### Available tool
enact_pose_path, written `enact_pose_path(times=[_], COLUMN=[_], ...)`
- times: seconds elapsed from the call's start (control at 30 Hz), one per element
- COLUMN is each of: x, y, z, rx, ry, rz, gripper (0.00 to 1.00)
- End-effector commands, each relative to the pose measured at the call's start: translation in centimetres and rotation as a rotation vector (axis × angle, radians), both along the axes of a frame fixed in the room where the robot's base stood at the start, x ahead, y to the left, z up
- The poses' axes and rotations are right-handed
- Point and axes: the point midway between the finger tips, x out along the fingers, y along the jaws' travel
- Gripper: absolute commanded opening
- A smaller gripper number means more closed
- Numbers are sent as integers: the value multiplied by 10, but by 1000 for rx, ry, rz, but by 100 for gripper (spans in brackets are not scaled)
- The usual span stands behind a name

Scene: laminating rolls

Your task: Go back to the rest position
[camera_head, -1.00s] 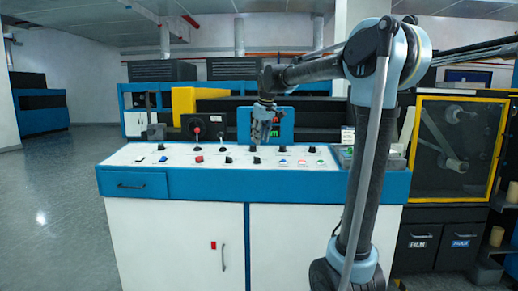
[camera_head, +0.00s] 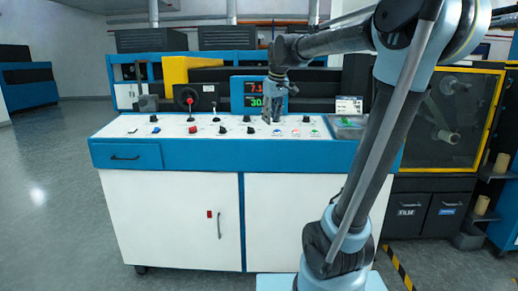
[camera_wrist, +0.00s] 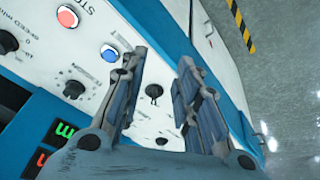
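My gripper (camera_head: 272,115) hangs above the white top of the control console (camera_head: 165,122), just right of the display with red and green digits (camera_head: 257,94). In the wrist view my gripper (camera_wrist: 158,85) has its two fingers apart, with nothing between the tips. A small black switch (camera_wrist: 154,92) on the panel shows through the gap, below the fingers. I cannot tell the exact height of the fingers over the panel. My arm reaches in from the right in the head view.
The panel carries several knobs and buttons, including a blue button (camera_wrist: 110,53) and a red button (camera_wrist: 67,16). A yellow-framed machine (camera_head: 449,117) is at the right. The floor at left (camera_head: 45,180) is clear.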

Motion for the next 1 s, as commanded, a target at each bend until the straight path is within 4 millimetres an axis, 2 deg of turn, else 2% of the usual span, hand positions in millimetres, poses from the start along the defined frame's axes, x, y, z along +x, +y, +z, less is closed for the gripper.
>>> enact_pose_path(times=[0.03, 0.2, 0.5, 0.8, 1.0], x=[-16, -66, -155, -240, -280], y=[-13, -47, -96, -128, -140], z=[-11, -46, -121, -209, -258], rx=[1, 9, 21, 34, 41], ry=[7, 32, 73, 112, 131], rz=[-29, -127, -298, -468, -556], gripper=[29, 29, 29, 29, 29])
